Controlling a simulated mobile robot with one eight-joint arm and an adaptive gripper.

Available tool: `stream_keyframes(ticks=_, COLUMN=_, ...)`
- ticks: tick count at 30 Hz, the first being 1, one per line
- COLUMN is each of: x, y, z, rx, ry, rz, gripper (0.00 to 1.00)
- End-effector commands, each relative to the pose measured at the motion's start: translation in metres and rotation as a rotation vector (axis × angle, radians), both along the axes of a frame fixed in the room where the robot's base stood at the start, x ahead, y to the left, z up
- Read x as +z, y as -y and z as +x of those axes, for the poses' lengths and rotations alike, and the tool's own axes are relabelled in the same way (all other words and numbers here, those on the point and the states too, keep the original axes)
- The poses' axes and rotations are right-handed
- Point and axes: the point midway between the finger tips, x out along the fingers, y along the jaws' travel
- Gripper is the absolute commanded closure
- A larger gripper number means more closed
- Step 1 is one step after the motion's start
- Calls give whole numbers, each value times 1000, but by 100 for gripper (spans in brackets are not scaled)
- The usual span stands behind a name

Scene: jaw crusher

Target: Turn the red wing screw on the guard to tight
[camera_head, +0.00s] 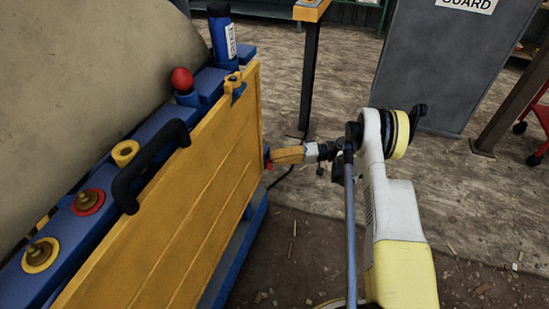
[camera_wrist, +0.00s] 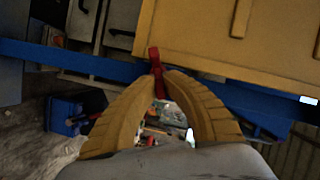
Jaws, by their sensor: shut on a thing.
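The red wing screw (camera_wrist: 155,56) sits at the lower edge of the yellow guard (camera_wrist: 215,40) in the wrist view, over a blue frame bar. My gripper (camera_wrist: 162,78) has its two yellow ribbed fingertips closed on the screw's wing, one on each side. In the head view, the yellow guard (camera_head: 200,195) stands upright on the blue machine. My gripper (camera_head: 273,157) reaches in from the right to the guard's right edge.
A black handle (camera_head: 150,165) and a red ball knob (camera_head: 181,80) stick up along the machine's top. A blue bottle (camera_head: 222,35) stands at its far end. A table leg (camera_head: 310,75) is behind my gripper. A grey panel (camera_head: 425,70) stands at the back right.

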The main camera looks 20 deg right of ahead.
Motion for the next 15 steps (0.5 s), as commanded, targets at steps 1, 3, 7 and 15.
stream_keyframes(ticks=1, x=0, y=-1, z=0, rx=0, ry=0, rz=0, gripper=88)
stream_keyframes(ticks=3, x=0, y=-1, z=0, rx=0, ry=0, rz=0, gripper=68)
stream_keyframes(ticks=7, x=0, y=0, z=0, rx=0, ry=1, rz=0, gripper=68)
stream_keyframes(ticks=15, x=1, y=8, z=-2, rx=-2, ry=0, rz=0, gripper=68)
